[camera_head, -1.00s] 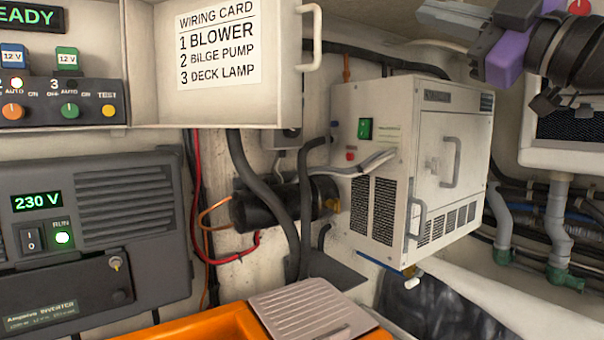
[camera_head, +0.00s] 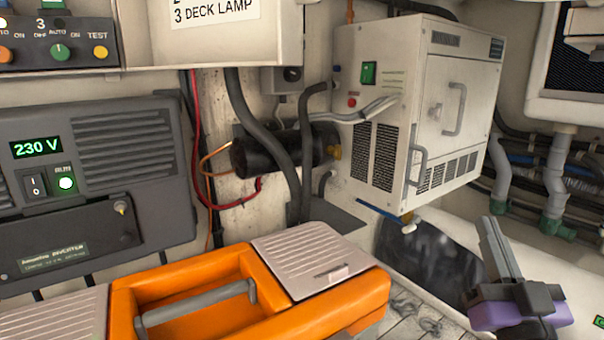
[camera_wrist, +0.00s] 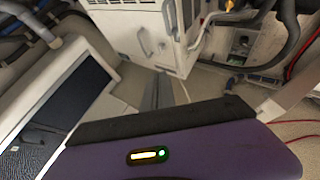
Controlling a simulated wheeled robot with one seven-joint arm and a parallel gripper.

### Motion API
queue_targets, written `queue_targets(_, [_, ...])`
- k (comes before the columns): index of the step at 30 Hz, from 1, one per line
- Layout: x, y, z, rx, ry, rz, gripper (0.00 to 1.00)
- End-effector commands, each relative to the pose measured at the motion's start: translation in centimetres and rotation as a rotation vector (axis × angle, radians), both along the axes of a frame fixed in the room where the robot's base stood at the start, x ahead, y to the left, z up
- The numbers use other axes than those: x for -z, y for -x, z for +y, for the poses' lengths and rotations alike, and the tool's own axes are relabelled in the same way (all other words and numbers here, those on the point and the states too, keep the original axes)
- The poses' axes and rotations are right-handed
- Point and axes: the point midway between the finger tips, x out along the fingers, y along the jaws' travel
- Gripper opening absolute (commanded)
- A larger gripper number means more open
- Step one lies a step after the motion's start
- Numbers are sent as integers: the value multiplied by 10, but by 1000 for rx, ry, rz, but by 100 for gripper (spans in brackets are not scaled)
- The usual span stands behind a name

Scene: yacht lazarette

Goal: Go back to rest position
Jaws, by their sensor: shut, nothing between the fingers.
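My gripper (camera_head: 490,245) is at the lower right of the head view, with a purple body and grey fingers pointing up. The fingers are together and hold nothing. It is in free air in front of the dark covered bundle and below the white cabinet (camera_head: 463,115), apart from both. In the wrist view the fingers (camera_wrist: 158,92) show behind the purple body, with the white cabinet (camera_wrist: 140,28) beyond them.
An orange toolbox (camera_head: 190,265) with a grey handle stands at the front. A grey inverter (camera_head: 130,150) reading 230 V is at the left. A black cylinder (camera_head: 265,158) and hoses are mid-wall. Pipes (camera_head: 555,185) run at the right.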

Motion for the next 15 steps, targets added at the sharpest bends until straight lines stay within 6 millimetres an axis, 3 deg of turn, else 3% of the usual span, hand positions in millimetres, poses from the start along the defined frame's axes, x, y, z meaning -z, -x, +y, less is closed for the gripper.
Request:
queue_targets(1, [23,12,3,4,-18,24,0])
queue_targets(6, [78,56,10,21,-63,80,0])
queue_targets(15, [155,144,29,33,-85,207,0])
